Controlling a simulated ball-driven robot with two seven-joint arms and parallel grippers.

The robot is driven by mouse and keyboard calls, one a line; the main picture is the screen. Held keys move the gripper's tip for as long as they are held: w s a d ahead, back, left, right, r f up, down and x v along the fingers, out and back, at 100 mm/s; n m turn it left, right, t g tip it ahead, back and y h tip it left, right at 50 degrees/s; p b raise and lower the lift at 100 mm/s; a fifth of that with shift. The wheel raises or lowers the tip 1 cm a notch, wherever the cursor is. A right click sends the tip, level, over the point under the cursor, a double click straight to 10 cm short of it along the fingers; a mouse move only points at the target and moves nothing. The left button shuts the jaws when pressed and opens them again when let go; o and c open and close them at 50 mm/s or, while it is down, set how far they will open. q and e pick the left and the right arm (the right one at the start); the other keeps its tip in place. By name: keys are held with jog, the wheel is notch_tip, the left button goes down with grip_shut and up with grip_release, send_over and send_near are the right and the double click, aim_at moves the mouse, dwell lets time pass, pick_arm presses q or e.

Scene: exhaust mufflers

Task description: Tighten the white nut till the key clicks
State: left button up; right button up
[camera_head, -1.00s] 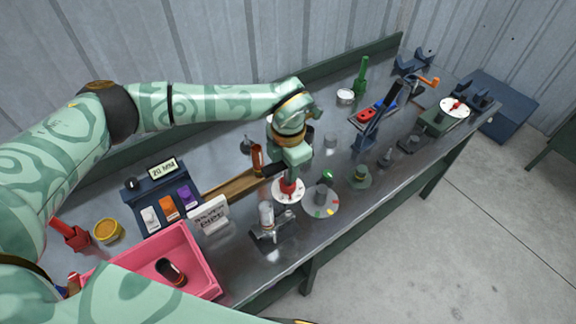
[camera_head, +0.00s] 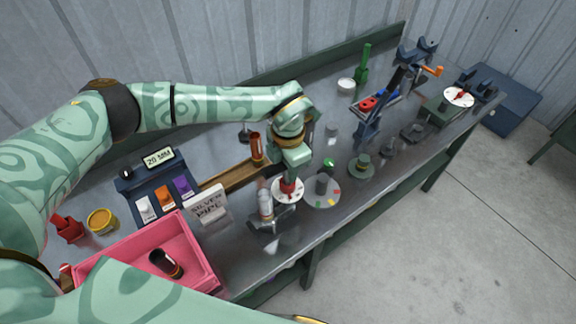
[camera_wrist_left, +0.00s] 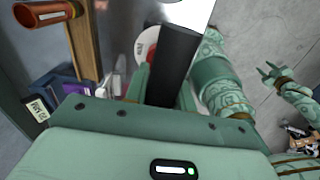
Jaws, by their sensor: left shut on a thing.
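My left gripper (camera_head: 289,170) is shut on the black bar-shaped handle (camera_wrist_left: 176,60) of a tool, taken to be the key. A white disc with a red hub (camera_head: 288,190) sits just below the gripper and seems part of this tool; its edge also shows in the left wrist view (camera_wrist_left: 147,42). The disc is close beside the upright silver pipe (camera_head: 265,202) in its dark stand; contact cannot be told. I cannot make out the white nut; the gripper and disc may hide it. My right gripper (camera_wrist_left: 270,74) shows small in the left wrist view, fingers apart and empty.
A setting box (camera_head: 158,185) with a "20" display and white, orange and purple parts stands left. A "silver pipe" sign (camera_head: 209,205) and pink bin (camera_head: 205,262) are close by. A colour-marked disc (camera_head: 323,190) is right of the gripper. A wooden bar (camera_head: 235,177) lies behind.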

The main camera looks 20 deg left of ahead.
pick_arm(q)
jog(key=shift+f, duration=0.15)
jog(key=shift+f+b, duration=0.55)
jog(key=shift+f, duration=0.15)
